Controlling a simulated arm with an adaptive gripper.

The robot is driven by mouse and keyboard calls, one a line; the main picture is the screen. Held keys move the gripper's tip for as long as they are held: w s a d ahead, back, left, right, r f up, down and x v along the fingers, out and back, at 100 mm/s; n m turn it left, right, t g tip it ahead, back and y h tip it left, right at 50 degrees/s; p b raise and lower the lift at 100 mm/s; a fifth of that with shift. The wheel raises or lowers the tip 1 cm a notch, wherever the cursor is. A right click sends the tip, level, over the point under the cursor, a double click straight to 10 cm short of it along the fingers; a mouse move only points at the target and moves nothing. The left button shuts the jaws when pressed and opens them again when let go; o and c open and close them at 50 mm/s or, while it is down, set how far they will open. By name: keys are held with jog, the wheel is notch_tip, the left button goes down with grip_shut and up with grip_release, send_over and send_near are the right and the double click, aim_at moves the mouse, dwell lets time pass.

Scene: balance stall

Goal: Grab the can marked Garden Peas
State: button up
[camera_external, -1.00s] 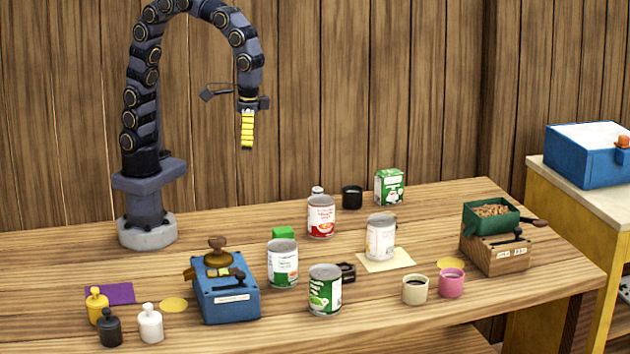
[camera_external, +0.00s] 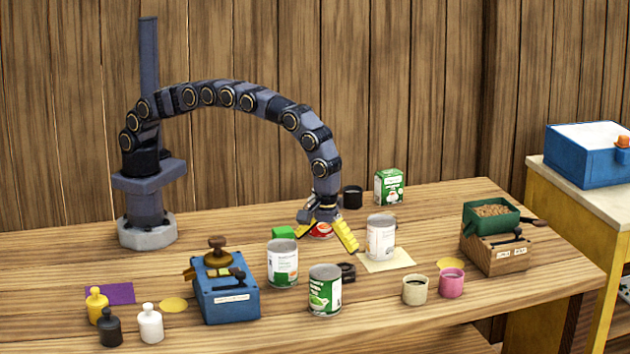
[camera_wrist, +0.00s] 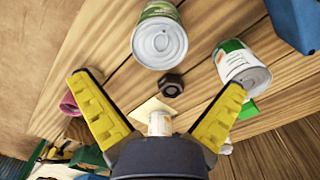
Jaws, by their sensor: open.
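A can with a dark green label (camera_external: 325,292) and a picture of green food stands upright at the table's front; its print is too small to read for certain. It also shows at the top of the wrist view (camera_wrist: 160,42). A white-and-green can (camera_external: 282,265) stands behind it to the left, and at right in the wrist view (camera_wrist: 240,65). My gripper (camera_external: 327,237) is open, fingers spread and pointing down, behind both cans and apart from them. A red-labelled can (camera_external: 321,230) shows partly between the fingers, mostly hidden.
A pale can (camera_external: 381,238) stands on a cream note (camera_external: 393,264), right of my gripper. A dark weight (camera_external: 346,272) lies behind the dark green can. A blue box (camera_external: 228,300) stands left; two cups (camera_external: 414,290) stand right. A green carton (camera_external: 389,187) is behind.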

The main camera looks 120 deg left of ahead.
aim_at(326, 271)
jog(key=f, duration=0.7)
jog(key=shift+d, duration=0.2)
jog(key=c, duration=1.1)
jog(key=shift+r, duration=0.1)
